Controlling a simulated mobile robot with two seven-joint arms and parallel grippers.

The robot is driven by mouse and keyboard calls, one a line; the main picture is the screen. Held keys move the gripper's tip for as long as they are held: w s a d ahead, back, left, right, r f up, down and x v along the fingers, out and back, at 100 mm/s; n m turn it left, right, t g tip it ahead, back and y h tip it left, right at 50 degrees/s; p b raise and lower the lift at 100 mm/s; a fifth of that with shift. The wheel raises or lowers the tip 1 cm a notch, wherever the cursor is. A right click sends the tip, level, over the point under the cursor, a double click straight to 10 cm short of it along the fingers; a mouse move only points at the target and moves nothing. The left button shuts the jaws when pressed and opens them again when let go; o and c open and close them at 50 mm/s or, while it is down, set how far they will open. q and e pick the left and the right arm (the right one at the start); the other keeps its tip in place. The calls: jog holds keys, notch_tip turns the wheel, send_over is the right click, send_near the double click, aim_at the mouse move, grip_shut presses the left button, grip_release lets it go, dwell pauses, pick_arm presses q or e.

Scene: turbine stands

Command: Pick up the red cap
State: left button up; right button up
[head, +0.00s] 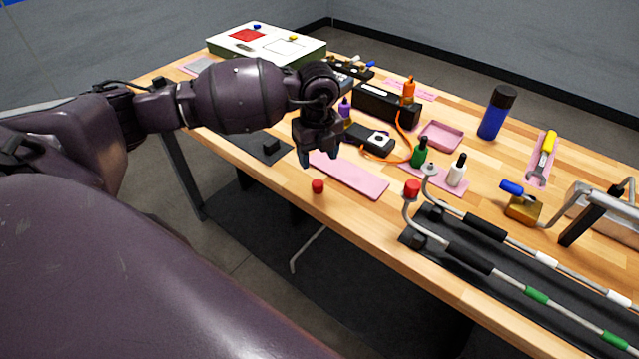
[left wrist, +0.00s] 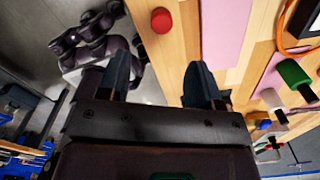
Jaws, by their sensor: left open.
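A small red cap (head: 318,186) sits on the wooden table near its front edge, just in front of a pink mat. It also shows at the top of the left wrist view (left wrist: 162,20), beyond the fingertips and roughly between their lines. My left gripper (head: 319,156) is open and empty, above the table and a little behind the cap in the head view. Its two fingers (left wrist: 158,80) stand wide apart in the left wrist view, touching nothing. A second red cap (head: 412,187) is on the upturned end of a bent tube to the right. I cannot make out my right gripper.
The pink mat (head: 350,177) lies flat behind the loose cap. Green (head: 420,153) and white (head: 457,171) bottles, a pink tray (head: 442,135) and an orange cable stand farther back. Bent tubes (head: 470,258) lie on a dark mat at right. The table edge is close to the cap.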

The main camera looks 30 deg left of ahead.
aim_at(318, 184)
pick_arm(q)
notch_tip(318, 184, down, 10)
jog(key=shift+w+r+p, duration=0.1)
jog(key=shift+p, duration=0.3)
grip_shut()
dwell(0.4)
